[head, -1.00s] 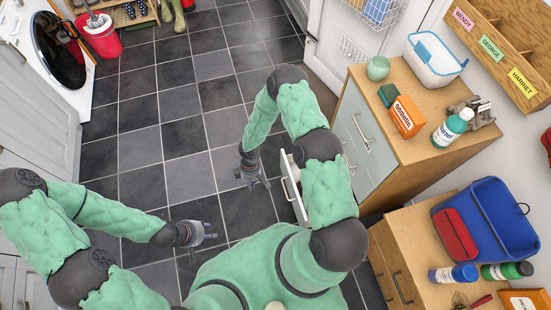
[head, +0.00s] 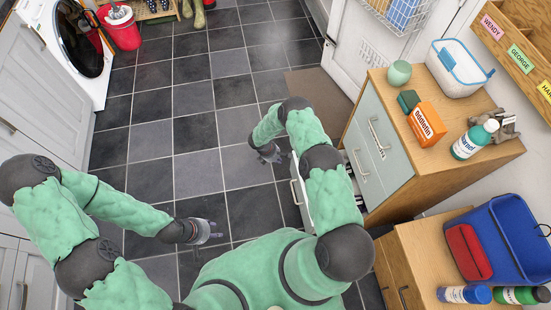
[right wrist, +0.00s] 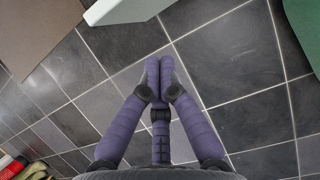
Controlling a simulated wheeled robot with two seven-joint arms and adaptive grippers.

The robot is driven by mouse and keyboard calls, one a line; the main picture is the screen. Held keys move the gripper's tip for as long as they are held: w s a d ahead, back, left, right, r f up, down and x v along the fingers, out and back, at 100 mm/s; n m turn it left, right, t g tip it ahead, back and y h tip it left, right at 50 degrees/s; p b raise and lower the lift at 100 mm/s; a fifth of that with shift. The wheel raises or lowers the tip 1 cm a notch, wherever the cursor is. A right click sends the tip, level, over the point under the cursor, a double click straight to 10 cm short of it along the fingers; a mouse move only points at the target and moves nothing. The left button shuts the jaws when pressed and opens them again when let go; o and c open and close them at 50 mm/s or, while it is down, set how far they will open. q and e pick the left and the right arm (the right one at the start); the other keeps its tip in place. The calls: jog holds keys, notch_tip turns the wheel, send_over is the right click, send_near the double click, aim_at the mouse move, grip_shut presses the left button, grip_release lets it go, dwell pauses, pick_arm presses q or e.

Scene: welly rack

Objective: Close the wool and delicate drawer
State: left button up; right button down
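A pale cabinet with drawers (head: 372,150) stands right of my right arm in the head view. A low drawer (head: 297,192) sticks out from it, its pale front and handle partly hidden by my right arm; no label is readable. A pale panel, apparently this drawer's front (right wrist: 125,8), shows at the top of the right wrist view. My right gripper (head: 271,155) is just beyond and left of the drawer, apart from it. In the right wrist view its fingers (right wrist: 159,66) are together and empty. My left gripper (head: 212,232) hangs over the floor; its finger gap is unclear.
A brown mat (head: 318,88) lies beyond the drawer. A second wooden cabinet (head: 400,262) stands nearer, bearing a blue and red caddy (head: 505,240). An orange box (head: 427,124) and a bottle (head: 474,139) stand on the drawer cabinet. The tiled floor on the left is clear.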

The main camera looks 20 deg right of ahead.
pick_arm(q)
notch_tip(320, 180, down, 2)
jog(key=shift+f+b, duration=0.25)
jog(key=shift+b, duration=0.75)
pick_arm(e)
jog(key=d+f, duration=0.2)
jog(key=d, duration=0.1)
jog(key=s+d+f, duration=0.1)
jog(key=d, duration=0.1)
jog(key=shift+s, duration=0.1)
jog(key=shift+s+d, duration=0.1)
